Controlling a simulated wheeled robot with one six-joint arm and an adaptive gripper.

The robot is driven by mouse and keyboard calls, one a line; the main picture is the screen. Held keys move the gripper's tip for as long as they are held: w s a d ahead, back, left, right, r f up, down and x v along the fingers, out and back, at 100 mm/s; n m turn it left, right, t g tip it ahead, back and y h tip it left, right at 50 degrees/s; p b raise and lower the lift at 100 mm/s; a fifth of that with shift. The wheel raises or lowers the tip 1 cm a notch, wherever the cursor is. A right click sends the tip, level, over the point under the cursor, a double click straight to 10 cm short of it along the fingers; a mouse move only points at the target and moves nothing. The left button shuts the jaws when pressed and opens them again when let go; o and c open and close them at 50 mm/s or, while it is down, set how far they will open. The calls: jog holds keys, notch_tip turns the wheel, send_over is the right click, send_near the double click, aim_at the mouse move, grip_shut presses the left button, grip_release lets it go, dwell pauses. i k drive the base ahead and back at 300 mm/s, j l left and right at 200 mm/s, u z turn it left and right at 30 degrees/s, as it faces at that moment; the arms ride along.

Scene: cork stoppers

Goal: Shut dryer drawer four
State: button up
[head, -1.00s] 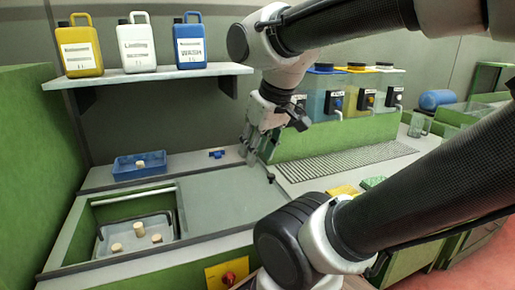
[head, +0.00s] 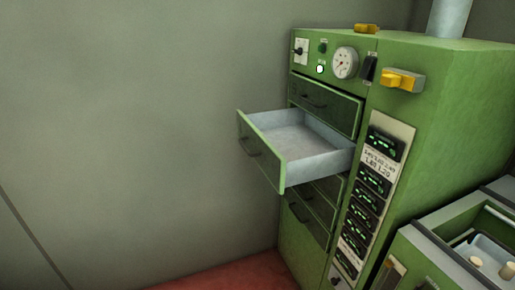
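A green dryer cabinet (head: 445,115) stands at the right of the head view. One of its drawers (head: 262,152) is pulled well out to the left. It has a green front with a dark handle and a pale grey inside that looks empty. I cannot read a number on it, so I cannot tell whether it is drawer four. A shut drawer (head: 325,105) with a dark handle sits above it, and more shut fronts (head: 308,219) show below, partly hidden by the open one. My gripper is not in view.
A control panel with a round gauge (head: 345,63) tops the dryer, and a strip of several displays (head: 372,182) runs down its side. A bench bay with a tray (head: 497,252) and stoppers is at lower right. Bare wall (head: 120,120) and red floor (head: 230,275) lie left.

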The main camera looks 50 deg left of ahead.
aim_at(291, 146)
jog(key=u, duration=1.85)
jog(key=i+j+u, duration=0.4)
jog(key=k+j, duration=0.05)
jog(key=k, duration=0.05)
